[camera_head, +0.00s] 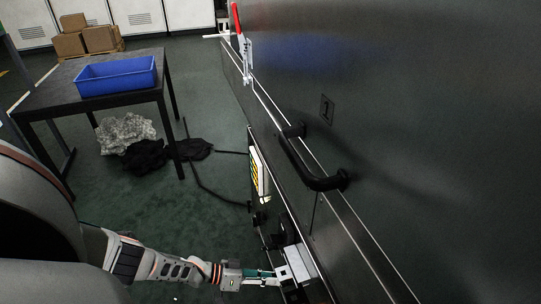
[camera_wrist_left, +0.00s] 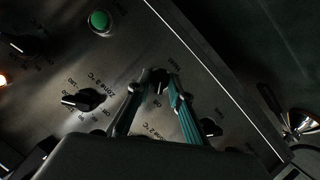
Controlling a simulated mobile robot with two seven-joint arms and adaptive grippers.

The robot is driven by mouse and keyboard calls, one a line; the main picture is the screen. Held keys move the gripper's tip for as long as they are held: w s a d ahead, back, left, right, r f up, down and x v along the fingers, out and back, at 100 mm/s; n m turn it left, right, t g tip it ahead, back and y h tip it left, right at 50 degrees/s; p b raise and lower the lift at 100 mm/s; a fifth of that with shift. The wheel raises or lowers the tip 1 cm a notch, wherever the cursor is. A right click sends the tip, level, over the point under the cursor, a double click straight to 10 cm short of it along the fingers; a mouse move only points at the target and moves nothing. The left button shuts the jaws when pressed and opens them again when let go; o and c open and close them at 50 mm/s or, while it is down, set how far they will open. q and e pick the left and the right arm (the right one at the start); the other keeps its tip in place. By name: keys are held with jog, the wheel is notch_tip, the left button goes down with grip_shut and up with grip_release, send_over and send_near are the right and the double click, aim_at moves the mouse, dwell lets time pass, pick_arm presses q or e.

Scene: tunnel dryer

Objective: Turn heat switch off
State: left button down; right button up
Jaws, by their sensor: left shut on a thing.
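My left gripper (camera_head: 264,277) reaches from the bottom left to the control panel on the dryer's side. In the left wrist view, its two teal-lined fingers (camera_wrist_left: 160,86) converge on a small dark switch knob (camera_wrist_left: 160,87). The gripper is shut on this knob; the fingers hide much of it. A small label just beyond it is hard to read but looks like "Heat". The knob's exact setting cannot be told. My right gripper is in neither view.
The panel also has a black Zone 3 dial (camera_wrist_left: 84,100), another dark knob (camera_wrist_left: 211,128) and a green button (camera_wrist_left: 99,21). A black door handle (camera_head: 315,165) sticks out above the panel. A table (camera_head: 60,100) with a blue bin (camera_head: 116,77) stands left.

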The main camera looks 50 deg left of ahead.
pick_arm(q)
jog(key=shift+n+h, duration=0.3)
jog(key=shift+n, duration=0.2)
dwell(0.3)
jog(key=c, duration=2.1)
grip_release()
jog(key=shift+c, duration=0.2)
jog(key=v, duration=1.2)
